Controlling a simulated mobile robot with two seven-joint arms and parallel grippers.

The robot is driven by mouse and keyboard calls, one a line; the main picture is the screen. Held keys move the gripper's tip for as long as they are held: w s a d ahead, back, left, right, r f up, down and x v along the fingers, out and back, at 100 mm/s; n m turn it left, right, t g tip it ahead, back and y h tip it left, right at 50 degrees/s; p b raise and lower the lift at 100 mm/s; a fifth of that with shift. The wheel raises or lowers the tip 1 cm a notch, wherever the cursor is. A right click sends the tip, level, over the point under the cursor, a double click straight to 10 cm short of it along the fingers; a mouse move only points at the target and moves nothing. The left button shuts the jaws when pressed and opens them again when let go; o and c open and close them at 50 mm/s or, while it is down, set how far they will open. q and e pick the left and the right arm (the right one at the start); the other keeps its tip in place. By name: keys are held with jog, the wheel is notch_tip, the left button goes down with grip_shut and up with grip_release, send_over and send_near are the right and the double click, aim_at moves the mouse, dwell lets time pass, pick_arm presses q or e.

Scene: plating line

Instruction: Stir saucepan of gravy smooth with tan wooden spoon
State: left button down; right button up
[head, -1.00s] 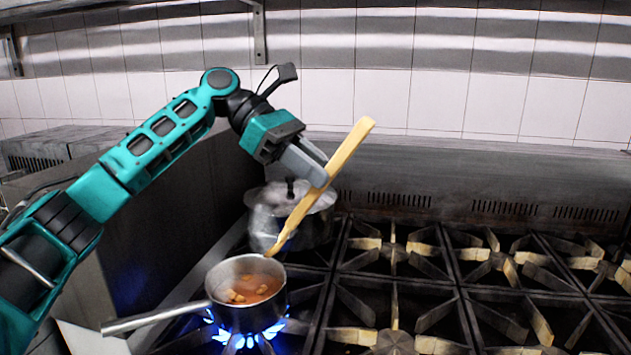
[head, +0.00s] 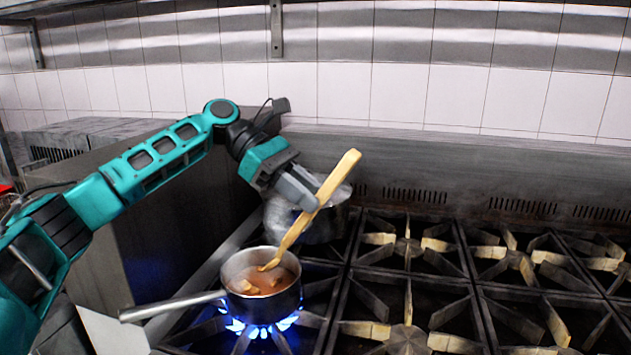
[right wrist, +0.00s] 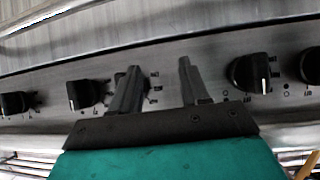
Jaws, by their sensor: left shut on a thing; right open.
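The saucepan (head: 262,301) stands over a blue flame on the front left burner. Brown-orange gravy (head: 268,283) with pale lumps shows inside it. My left gripper (head: 308,198) is shut on the tan wooden spoon (head: 318,204), around its upper-middle handle. The spoon is tilted, its lower end inside the saucepan at the gravy's surface; how deep it dips I cannot tell. In the right wrist view my right gripper (right wrist: 158,90) is open and empty in front of the stove's control panel. It does not show in the head view.
A lidded metal pot (head: 300,222) stands behind the saucepan, partly hidden by my left gripper and the spoon. The saucepan's long handle (head: 172,306) points left. Empty burner grates (head: 408,252) fill the right. Black knobs (right wrist: 248,73) line the control panel.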

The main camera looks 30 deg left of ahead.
aim_at(287, 234)
pick_arm(q)
jog(key=shift+s+a+f, duration=0.1)
jog(key=shift+a+f, duration=0.6)
jog(key=shift+f, duration=0.35)
jog(key=shift+s+a+f, duration=0.1)
jog(key=shift+a+f, duration=0.55)
jog(key=shift+f, duration=0.4)
jog(key=shift+s+a+f, duration=0.1)
jog(key=shift+a+f, duration=0.6)
jog(key=shift+f, duration=0.35)
